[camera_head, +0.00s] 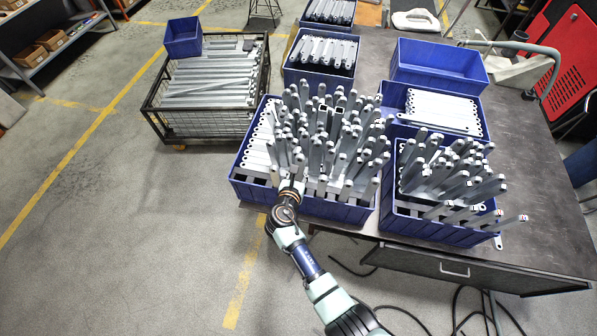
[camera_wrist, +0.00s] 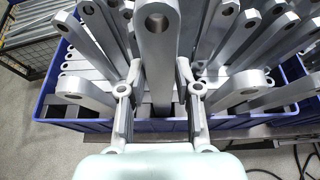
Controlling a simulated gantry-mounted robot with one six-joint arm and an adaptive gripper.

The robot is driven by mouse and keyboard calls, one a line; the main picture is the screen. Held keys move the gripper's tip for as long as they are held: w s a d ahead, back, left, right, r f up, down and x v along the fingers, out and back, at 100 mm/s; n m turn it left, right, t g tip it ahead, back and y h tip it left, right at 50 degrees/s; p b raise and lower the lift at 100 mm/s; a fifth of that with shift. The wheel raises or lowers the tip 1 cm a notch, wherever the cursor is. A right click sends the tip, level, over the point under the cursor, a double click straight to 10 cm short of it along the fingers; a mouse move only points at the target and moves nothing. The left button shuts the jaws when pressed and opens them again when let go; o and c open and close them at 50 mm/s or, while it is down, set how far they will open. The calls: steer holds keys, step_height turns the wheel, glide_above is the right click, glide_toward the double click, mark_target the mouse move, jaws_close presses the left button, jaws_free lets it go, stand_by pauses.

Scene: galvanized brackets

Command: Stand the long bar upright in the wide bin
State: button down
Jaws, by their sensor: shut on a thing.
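The wide bin (camera_head: 338,210) is the large blue bin at the left of the table's front, packed with many grey bars, most standing up and some lying flat at its left. My gripper (camera_head: 294,184) is at the bin's front left. In the wrist view, my gripper (camera_wrist: 158,100) has a finger on each side of a long grey bar (camera_wrist: 157,65) and is shut on it. The bar stands roughly upright, its holed end towards the camera. Its lower end is hidden, so I cannot tell whether it touches the bin floor.
A second blue bin (camera_head: 425,232) with leaning bars stands to the right. Behind are a bin of flat bars (camera_head: 484,122), an empty blue bin (camera_head: 440,62) and another filled bin (camera_head: 320,78). A wire crate (camera_head: 205,125) stands left on the floor. Standing bars crowd my gripper.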

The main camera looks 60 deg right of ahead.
steer(key=shift+f, duration=0.1)
steer(key=c, duration=0.7)
jaws_free()
steer(key=shift+f, duration=0.1)
steer(key=v, duration=1.2)
